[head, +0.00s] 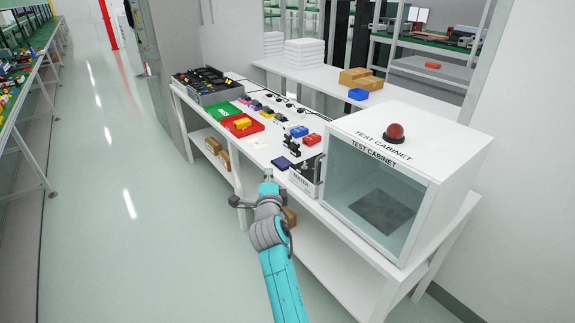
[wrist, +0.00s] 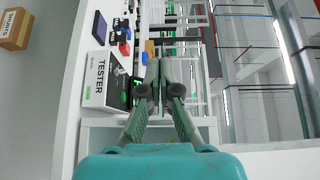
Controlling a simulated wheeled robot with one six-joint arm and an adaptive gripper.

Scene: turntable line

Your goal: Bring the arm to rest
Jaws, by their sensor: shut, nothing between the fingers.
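My gripper (head: 268,175) is at the end of my teal arm, in front of the near edge of the white bench (head: 235,165) in the head view. Its fingers also show in the middle of the wrist view (wrist: 165,68), shut with nothing between them. The gripper appears apart from the things on the bench. In the wrist view the white and black tester (wrist: 104,82) lies to the left of the fingers. In the head view it stands partly hidden beside the cabinet (head: 307,174).
The white test cabinet (head: 440,140) with a red dome stands at the bench's right end. A red tray (head: 232,132), a green mat (head: 220,112), a dark blue pad (head: 281,163) and several small parts lie on the bench. The floor (head: 120,220) to the left is clear.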

